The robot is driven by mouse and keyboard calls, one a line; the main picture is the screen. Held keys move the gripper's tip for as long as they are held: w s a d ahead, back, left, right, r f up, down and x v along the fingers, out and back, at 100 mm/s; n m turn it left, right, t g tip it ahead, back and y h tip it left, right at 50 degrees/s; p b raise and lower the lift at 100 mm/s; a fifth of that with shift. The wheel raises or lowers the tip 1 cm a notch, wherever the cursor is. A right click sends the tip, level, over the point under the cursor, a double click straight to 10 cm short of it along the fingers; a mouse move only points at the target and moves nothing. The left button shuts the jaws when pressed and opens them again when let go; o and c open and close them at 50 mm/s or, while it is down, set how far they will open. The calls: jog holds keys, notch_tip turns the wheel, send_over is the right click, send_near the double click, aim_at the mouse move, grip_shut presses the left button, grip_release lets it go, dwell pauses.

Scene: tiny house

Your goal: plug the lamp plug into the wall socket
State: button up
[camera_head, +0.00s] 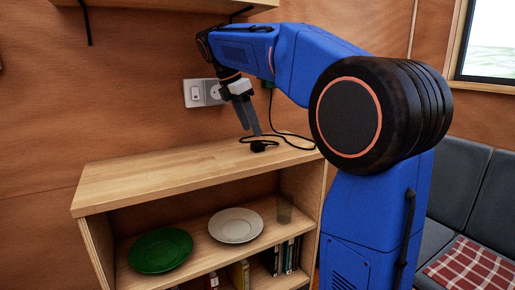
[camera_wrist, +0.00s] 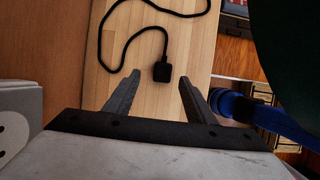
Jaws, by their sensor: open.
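The black lamp plug (camera_head: 259,146) lies on the wooden shelf top, with its black cord (camera_head: 292,136) curving behind it and to the right. In the wrist view the plug (camera_wrist: 162,71) lies beyond the fingertips, roughly between them across the picture, and its cord (camera_wrist: 128,47) loops up and left. My gripper (camera_head: 248,123) is open and empty, pointing down above the shelf top near the plug. Its two fingers show apart in the wrist view (camera_wrist: 155,92). The white wall socket plate (camera_head: 204,92) is on the wall behind, partly hidden by my gripper; its edge shows in the wrist view (camera_wrist: 14,130).
A wall shelf (camera_head: 150,5) hangs above. A grey sofa (camera_head: 455,180) stands at right.

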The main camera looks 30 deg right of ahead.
aim_at(257, 143)
jog(key=shift+f, duration=0.25)
jog(key=shift+s+x, duration=0.15)
jog(key=shift+x, duration=1.1)
jog(key=shift+s+x, duration=0.15)
jog(key=shift+x, duration=1.1)
jog(key=shift+a, duration=0.1)
jog(key=c, duration=1.1)
